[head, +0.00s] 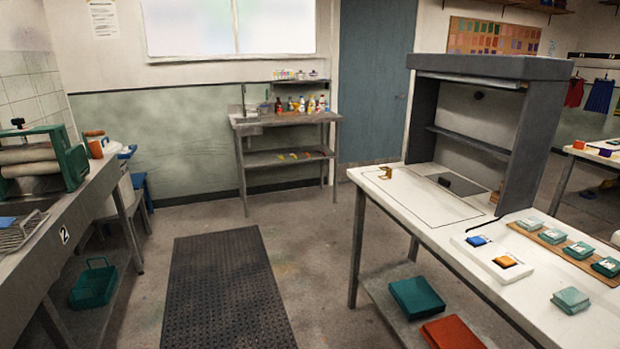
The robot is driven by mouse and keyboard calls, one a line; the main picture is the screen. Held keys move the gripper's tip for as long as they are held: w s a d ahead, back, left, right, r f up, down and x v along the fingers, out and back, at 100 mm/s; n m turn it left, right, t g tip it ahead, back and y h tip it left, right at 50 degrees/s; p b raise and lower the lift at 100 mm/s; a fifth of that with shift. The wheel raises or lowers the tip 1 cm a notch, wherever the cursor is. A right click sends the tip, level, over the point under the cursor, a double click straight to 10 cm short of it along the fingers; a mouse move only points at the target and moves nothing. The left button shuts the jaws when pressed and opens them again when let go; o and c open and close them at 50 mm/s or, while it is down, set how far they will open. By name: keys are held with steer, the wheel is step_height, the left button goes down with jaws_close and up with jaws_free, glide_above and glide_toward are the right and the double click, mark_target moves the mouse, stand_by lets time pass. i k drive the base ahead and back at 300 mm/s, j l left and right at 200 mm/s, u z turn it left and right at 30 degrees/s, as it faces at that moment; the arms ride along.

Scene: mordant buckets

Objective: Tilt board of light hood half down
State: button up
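The light hood (492,66) stands on the white table at the right, a dark grey box with an open front and a pale inside. A thin dark board (468,143) spans the inside at about mid-height, between the side walls. It looks close to level, seen nearly edge-on; its exact tilt is hard to tell. A flat dark patch (460,185) lies on the hood's floor. My gripper is not in view.
The white table (440,237) carries a small brass bracket (386,172), a white tray (474,255) with blue and orange swatches, and several teal blocks (579,250). A dark floor mat (222,290) lies on open floor left of it. A bench with green-framed rollers (75,166) stands far left.

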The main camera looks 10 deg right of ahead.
mark_target(490, 115)
steer(key=i+j+z, duration=0.2)
steer(key=i+z, duration=0.2)
steer(key=i+j+z, duration=0.4)
steer(key=i, duration=0.2)
steer(key=i+j+z, duration=0.4)
steer(key=j, duration=0.15)
